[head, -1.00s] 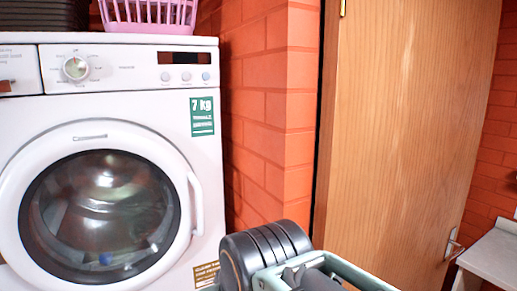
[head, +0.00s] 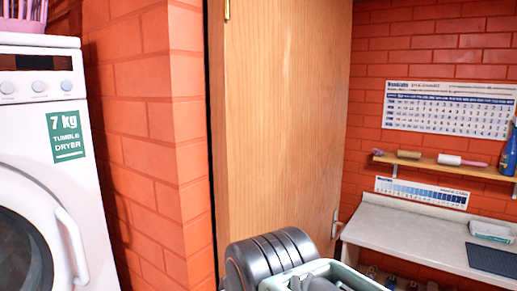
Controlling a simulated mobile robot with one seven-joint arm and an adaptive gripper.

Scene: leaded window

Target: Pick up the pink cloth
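I see no pink cloth that I can make out in the head view. My gripper's fingers do not show. Only a dark ribbed part and a pale green frame, which move with my body, fill the bottom middle of the picture.
A white tumble dryer (head: 75,200) with a pink basket (head: 25,22) on top is at left. A wooden door (head: 275,130) stands centre. At right are a pale counter (head: 400,230) with a dark mat (head: 497,261) and tray (head: 490,230), and a wall shelf (head: 440,167) with small items.

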